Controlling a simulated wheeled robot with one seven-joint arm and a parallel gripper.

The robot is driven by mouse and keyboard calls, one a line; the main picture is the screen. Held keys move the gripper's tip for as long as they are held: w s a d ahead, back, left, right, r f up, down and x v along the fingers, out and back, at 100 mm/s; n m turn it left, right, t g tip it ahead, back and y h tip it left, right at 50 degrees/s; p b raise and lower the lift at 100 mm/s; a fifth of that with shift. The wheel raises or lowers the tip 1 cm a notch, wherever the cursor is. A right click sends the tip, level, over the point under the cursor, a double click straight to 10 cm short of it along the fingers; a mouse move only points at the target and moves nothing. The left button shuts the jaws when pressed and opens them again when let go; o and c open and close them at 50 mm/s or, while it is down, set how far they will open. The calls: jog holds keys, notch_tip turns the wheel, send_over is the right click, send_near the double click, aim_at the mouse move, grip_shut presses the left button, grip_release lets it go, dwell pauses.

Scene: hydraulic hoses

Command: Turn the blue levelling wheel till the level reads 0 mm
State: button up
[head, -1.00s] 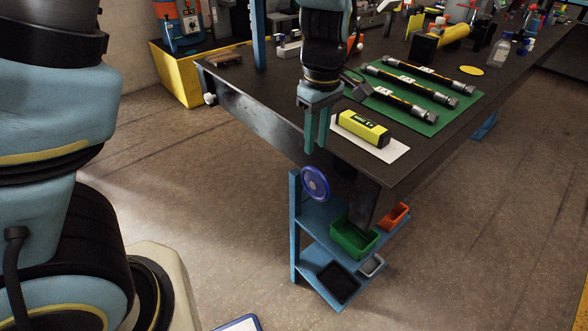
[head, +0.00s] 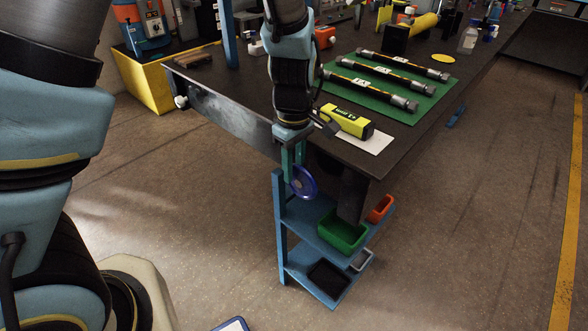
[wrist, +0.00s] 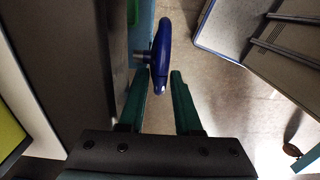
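The blue levelling wheel (head: 311,187) stands upright at the near corner of the workbench, below the top. In the wrist view the wheel (wrist: 162,45) is edge-on, with its near rim between my two green fingertips. My gripper (head: 292,178) points down at the wheel in the head view and hides part of its left side. In the wrist view my gripper (wrist: 160,74) is open, with a gap visible between the rim and the right finger. The yellow-green level (head: 346,121) lies on a white sheet (head: 378,143); its reading is too small to make out.
A blue shelf stand (head: 281,225) below the bench corner holds a green bin (head: 343,232), an orange bin (head: 380,208) and a black tray (head: 328,277). Several hoses lie on a green mat (head: 402,113). The floor left of the stand is clear.

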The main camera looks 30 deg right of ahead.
jog(key=shift+f, duration=0.35)
jog(key=shift+c, duration=0.3)
grip_shut()
